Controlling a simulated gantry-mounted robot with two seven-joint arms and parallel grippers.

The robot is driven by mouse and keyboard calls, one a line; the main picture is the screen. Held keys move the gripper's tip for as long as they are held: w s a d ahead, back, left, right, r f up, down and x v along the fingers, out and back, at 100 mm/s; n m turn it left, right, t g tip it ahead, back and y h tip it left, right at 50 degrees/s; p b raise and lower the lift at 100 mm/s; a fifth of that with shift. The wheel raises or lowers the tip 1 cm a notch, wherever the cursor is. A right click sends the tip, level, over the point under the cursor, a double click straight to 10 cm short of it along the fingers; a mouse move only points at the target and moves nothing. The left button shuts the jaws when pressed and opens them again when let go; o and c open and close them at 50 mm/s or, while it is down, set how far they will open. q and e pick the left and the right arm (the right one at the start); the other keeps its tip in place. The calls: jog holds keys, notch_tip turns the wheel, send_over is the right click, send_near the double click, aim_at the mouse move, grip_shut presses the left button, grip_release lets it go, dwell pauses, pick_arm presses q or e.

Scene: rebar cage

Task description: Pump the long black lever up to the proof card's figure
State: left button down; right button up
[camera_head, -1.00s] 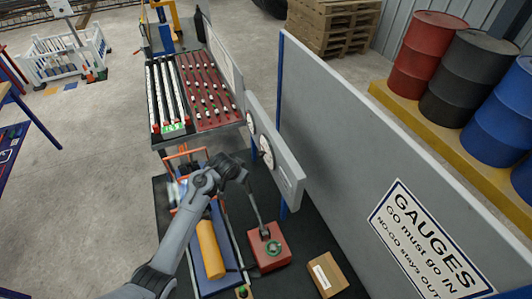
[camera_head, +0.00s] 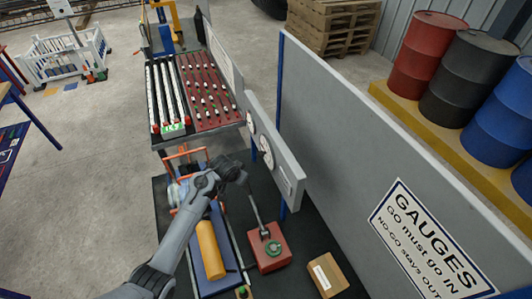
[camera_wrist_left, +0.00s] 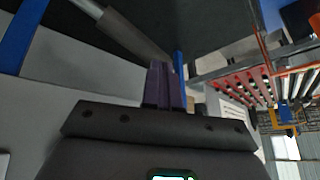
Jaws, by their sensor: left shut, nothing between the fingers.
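I cannot pick out or read a proof card. My right gripper is not in view.
A grey panel with round white dials (camera_head: 266,152) stands close to the right of my left gripper. An orange cylinder (camera_head: 210,250) lies on a blue trolley beside the pump. A cardboard box (camera_head: 327,275) sits right of the pump. A tall grey partition (camera_head: 340,130) stands farther right.

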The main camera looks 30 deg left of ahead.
pick_arm(q)
jog(key=shift+w+a+f, duration=0.1)
jog(key=shift+f, duration=0.7)
jog(key=shift+a+f+b, duration=0.1)
jog(key=shift+f+b, duration=0.25)
jog(key=shift+f, duration=0.4)
